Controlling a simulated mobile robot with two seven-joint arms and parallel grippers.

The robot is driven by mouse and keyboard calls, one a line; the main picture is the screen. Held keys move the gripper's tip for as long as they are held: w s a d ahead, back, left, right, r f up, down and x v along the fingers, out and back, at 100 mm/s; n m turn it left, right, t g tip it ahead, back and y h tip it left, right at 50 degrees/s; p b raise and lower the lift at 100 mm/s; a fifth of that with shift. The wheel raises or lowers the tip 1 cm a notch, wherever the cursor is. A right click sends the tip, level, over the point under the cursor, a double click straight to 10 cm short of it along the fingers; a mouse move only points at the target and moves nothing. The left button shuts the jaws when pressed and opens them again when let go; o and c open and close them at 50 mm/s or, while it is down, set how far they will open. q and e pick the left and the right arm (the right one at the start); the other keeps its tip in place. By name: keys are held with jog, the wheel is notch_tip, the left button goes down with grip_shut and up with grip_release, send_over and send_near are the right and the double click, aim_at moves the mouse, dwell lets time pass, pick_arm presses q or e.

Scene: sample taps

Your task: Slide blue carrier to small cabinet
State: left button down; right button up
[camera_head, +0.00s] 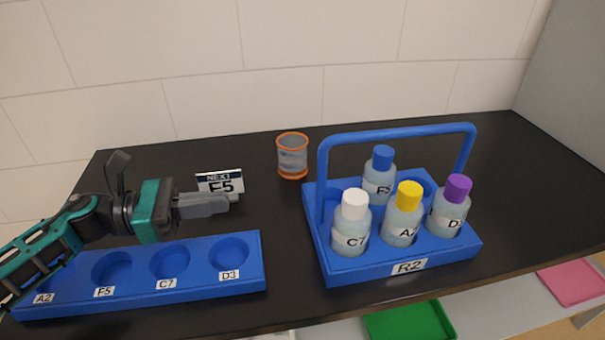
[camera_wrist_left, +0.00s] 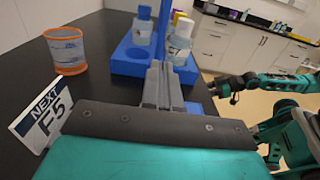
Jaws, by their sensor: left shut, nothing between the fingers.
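The blue carrier (camera_head: 335,268) stands on the black counter, right of centre in the head view, with a raised handle and an R2 label. It holds a blue-capped bottle (camera_head: 379,176), a white-capped bottle (camera_head: 352,222), a yellow-capped bottle (camera_head: 404,215) and a purple-capped bottle (camera_head: 451,207). My left gripper (camera_head: 228,203) is shut and empty, left of the carrier and apart from it in the head view. In the left wrist view the carrier (camera_wrist_left: 128,62) shows beyond the fingertips (camera_wrist_left: 158,72), partly hidden by them. My right gripper is not in the head view. No small cabinet is clearly identifiable.
A blue rack (camera_head: 200,282) with empty labelled holes lies below my left gripper. A NEXT F5 sign (camera_head: 220,183) and an orange-rimmed cup (camera_head: 292,156) stand behind. Green (camera_head: 408,322) and pink (camera_head: 572,283) trays lie below the counter edge. Counter right of the carrier is clear.

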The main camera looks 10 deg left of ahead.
pick_arm(q)
jog(key=shift+w+d+r, duration=0.15)
jog(key=shift+d, duration=0.25)
jog(key=p, duration=0.3)
send_near(324, 196)
jog(key=w+x, duration=0.1)
jog(key=x, duration=0.4)
jog(key=shift+d+r, duration=0.2)
jog(key=shift+r, duration=0.1)
jog(key=shift+w, duration=0.1)
